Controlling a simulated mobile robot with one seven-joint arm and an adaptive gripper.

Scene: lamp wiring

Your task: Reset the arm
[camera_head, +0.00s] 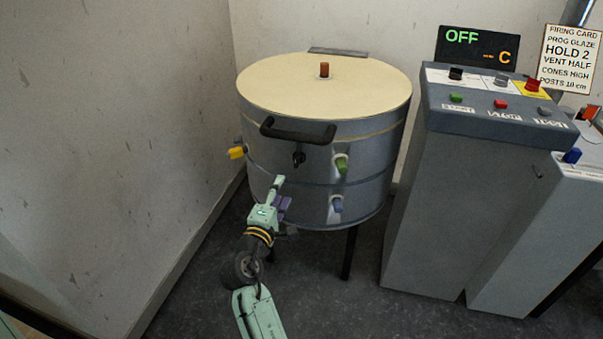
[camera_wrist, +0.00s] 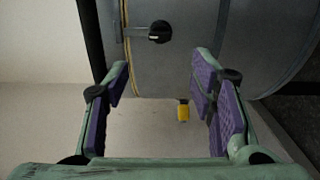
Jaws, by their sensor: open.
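My gripper (camera_head: 277,197) is at the end of my pale green arm, in front of the lower left side of a round grey kiln (camera_head: 290,185) in the head view. In the wrist view my gripper (camera_wrist: 162,90) has its purple-padded fingers wide apart with nothing between them. Behind the fingers is the kiln wall (camera_wrist: 205,40) with a black knob (camera_wrist: 160,31). A yellow plug (camera_wrist: 183,111) shows farther off between the fingers. I cannot tell from the frames whether a finger touches the kiln.
A wall (camera_head: 100,110) is close on the left.

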